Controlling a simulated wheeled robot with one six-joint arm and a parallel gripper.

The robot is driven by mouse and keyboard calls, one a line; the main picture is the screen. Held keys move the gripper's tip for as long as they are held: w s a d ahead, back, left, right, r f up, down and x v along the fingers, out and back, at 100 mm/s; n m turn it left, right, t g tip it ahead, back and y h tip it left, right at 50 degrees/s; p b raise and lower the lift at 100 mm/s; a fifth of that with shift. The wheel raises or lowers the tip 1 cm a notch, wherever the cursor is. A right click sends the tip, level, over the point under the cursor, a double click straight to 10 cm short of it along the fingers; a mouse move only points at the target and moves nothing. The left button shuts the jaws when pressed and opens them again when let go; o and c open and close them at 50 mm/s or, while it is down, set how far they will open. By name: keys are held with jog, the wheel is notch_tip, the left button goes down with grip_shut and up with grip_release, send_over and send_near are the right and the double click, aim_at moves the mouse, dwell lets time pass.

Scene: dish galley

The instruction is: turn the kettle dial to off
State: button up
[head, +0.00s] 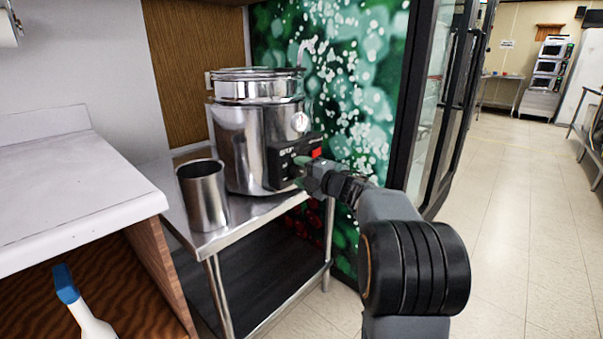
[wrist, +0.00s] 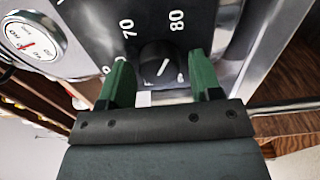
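The kettle (head: 240,135) is a tall shiny steel pot on a small steel table, with a black control box on its front. In the wrist view its dial (wrist: 160,67) is a dark knob with a white pointer line tilted up and to the right. The printed numbers 70 and 80 show above the knob. My gripper (wrist: 160,84) has its two green fingers apart, one on each side of the knob, with gaps visible beside it. In the head view my gripper (head: 303,172) is at the control box and hides the dial.
A steel cup (head: 203,194) stands left of the kettle on the steel table (head: 238,236). A red switch (head: 316,153) is on the control box. A round gauge (head: 300,122) sits above it. A white counter (head: 70,190) is at left. Open tiled floor lies right.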

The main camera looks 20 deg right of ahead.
jog(key=shift+o, duration=0.7)
jog(key=shift+d, duration=0.1)
jog(key=p+v, duration=0.3)
jog(key=v, duration=1)
jog(key=shift+s, duration=0.4)
jog(key=shift+r, duration=0.15)
notch_tip(320, 180, up, 16)
jog(key=w+a+m+h+p, duration=0.1)
jog(key=a+m+h+p, duration=0.2)
jog(key=m+h+p, duration=1.15)
jog(key=s+a+r+m+g+y+p, duration=0.2)
jog(key=s+a+g+p, duration=0.4)
jog(key=s+p, duration=0.3)
jog(key=s+a+r+m+g+y+p, duration=0.2)
jog(key=s+a+m+g+y+p, duration=0.3)
jog(key=s+a+p, duration=0.4)
jog(key=shift+s+a+m+g+p, duration=0.25)
jog(key=shift+a+m+g+p, duration=0.05)
jog(key=shift+m+g+p, duration=0.7)
